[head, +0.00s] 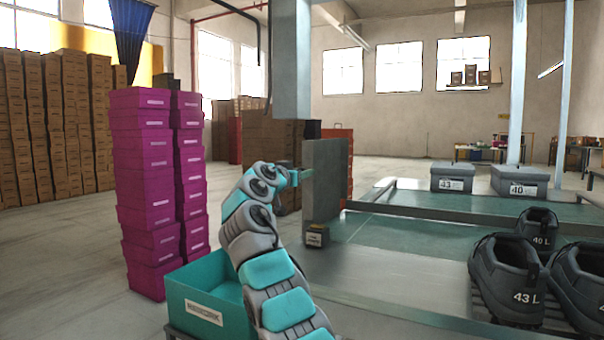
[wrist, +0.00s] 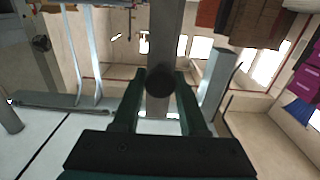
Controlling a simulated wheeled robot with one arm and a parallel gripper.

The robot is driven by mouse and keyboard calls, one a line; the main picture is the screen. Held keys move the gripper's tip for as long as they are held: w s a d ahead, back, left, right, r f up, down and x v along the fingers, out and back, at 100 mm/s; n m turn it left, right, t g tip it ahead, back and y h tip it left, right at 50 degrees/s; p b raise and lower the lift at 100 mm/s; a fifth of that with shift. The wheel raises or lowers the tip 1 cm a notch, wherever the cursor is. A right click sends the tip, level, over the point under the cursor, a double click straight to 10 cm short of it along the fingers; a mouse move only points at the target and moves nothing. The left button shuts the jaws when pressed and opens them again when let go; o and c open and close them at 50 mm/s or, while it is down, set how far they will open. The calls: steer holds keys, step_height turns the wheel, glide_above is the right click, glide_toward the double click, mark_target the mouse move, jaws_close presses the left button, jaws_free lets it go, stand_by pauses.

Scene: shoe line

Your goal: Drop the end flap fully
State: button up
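The end flap (head: 324,181) is a grey panel standing upright at the near left end of the conveyor line. My gripper (head: 308,173) is at the left edge of the flap in the head view, at about mid height; I cannot tell whether it touches. In the wrist view my gripper (wrist: 161,76) has its two dark fingers apart. A dark round knob-like thing (wrist: 160,79) shows between the fingertips, in front of a grey post. I cannot tell whether it belongs to the flap.
A small dark box (head: 316,236) sits at the flap's foot. Teal bin (head: 207,297) stands below my arm, beside stacked magenta boxes (head: 146,180). Grey shoes (head: 507,277) stand on the right, and two grey lidded boxes (head: 452,177) stand farther back. The green belt (head: 400,238) is clear near the flap.

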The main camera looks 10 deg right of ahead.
jaws_close()
stand_by(0.9)
